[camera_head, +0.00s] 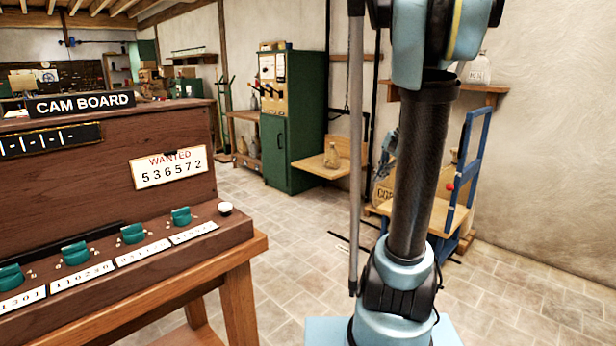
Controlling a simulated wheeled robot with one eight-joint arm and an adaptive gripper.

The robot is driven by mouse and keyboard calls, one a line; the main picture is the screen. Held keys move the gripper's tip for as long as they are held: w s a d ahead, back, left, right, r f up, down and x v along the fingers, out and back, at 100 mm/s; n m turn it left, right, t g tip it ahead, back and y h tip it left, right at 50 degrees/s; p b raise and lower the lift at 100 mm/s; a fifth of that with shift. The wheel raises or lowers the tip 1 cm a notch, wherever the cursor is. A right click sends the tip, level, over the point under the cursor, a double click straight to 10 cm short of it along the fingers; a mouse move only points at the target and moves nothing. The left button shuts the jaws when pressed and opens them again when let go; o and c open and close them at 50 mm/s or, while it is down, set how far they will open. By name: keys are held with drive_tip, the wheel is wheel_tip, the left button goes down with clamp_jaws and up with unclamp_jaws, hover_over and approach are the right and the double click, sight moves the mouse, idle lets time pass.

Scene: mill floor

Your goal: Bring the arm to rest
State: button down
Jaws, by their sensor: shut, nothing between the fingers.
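My arm rises from a pale blue base in the lower middle of the head view. Its dark tube stands nearly upright and leads to a pale blue and black joint at the top edge. The arm beyond that joint runs out of the picture. My gripper is not in view, so its place and what is near it cannot be seen.
A wooden cam board (110,185) with teal knobs and a "WANTED 536572" card (168,167) stands close on the left. Tiled floor (290,270) lies clear between.

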drive_tip(key=s+a+f+n+h, duration=0.2)
drive_tip(key=s+f+n, duration=0.2)
drive_tip(key=s, duration=0.8)
drive_tip(key=s+a+f+n+h, duration=0.1)
drive_tip(key=s+a+f+n, duration=0.2)
drive_tip(key=s+f, duration=0.6)
drive_tip(key=shift+s+a+f+n+h, duration=0.2)
drive_tip(key=shift+s+a+n+h, duration=0.15)
drive_tip(key=shift+s+n, duration=1.35)
drive_tip(key=shift+s+m, duration=0.35)
drive_tip(key=shift+m, duration=0.05)
